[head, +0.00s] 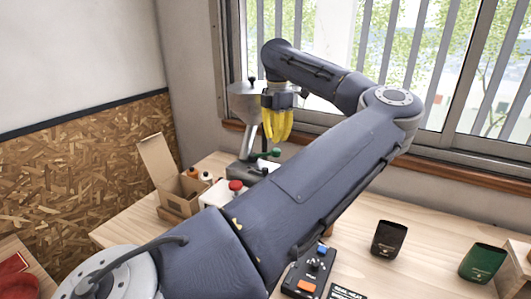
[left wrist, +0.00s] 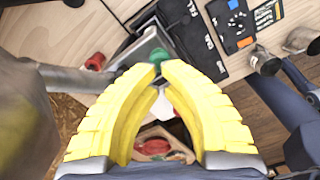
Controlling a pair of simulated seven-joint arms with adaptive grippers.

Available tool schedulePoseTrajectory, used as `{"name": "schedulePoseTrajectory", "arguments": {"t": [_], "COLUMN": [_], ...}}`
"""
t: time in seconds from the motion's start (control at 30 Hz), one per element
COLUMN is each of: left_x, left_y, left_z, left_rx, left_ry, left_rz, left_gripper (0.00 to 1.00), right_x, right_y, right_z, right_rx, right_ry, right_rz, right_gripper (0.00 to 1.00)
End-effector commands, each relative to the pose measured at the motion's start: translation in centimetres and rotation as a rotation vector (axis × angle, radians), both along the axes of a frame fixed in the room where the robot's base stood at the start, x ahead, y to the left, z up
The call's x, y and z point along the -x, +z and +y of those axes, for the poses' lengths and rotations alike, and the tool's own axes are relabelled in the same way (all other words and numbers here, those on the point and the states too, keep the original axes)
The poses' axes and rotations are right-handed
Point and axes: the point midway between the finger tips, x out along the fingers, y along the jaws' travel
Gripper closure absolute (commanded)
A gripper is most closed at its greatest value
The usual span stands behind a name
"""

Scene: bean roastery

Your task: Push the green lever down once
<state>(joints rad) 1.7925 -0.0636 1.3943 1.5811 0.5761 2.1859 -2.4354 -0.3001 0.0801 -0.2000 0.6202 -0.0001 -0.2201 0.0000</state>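The green lever (head: 268,154) has a round green end and sticks out from the grey machine (head: 243,112) by the window. My left gripper (head: 276,141) points down just above the lever, its yellow fingers drawn together at the tips with nothing visible held. In the left wrist view, the green knob (left wrist: 160,57) shows just beyond the fingertips (left wrist: 163,68). I cannot tell whether they touch it. My right gripper is in neither view.
A red button (head: 236,186) on a white box stands left of the lever. An open cardboard box (head: 180,205) is further left. A black control panel (head: 301,276), a black pouch (head: 388,239) and a green pouch (head: 482,263) are on the table at right.

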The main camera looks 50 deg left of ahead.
Motion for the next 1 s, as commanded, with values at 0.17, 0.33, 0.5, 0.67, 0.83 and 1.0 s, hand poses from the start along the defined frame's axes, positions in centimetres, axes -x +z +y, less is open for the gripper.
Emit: {"name": "schedulePoseTrajectory", "arguments": {"t": [0.17,0.33,0.5,0.67,0.83,1.0], "left_x": [0.0,0.0,0.0,0.0,0.0,0.0], "left_y": [-0.5,-0.9,-1.3,-1.7,-2.1,-2.6], "left_z": [0.0,0.0,0.0,0.0,0.0,0.0], "left_rx": [0.001,0.001,0.001,0.001,0.001,0.001], "left_ry": [0.000,0.000,-0.001,-0.001,0.000,0.000], "left_rz": [0.000,0.001,0.001,0.000,0.000,0.001], "left_gripper": [1.00,1.00,1.00,1.00,1.00,1.00], "right_x": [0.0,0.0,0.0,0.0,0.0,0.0], "right_y": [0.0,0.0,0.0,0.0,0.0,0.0], "right_z": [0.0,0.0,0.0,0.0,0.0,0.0], "right_rx": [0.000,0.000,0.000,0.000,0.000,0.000], "right_ry": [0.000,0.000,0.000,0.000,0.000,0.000], "right_rz": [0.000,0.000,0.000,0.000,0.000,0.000], "right_gripper": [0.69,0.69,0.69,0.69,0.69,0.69]}}
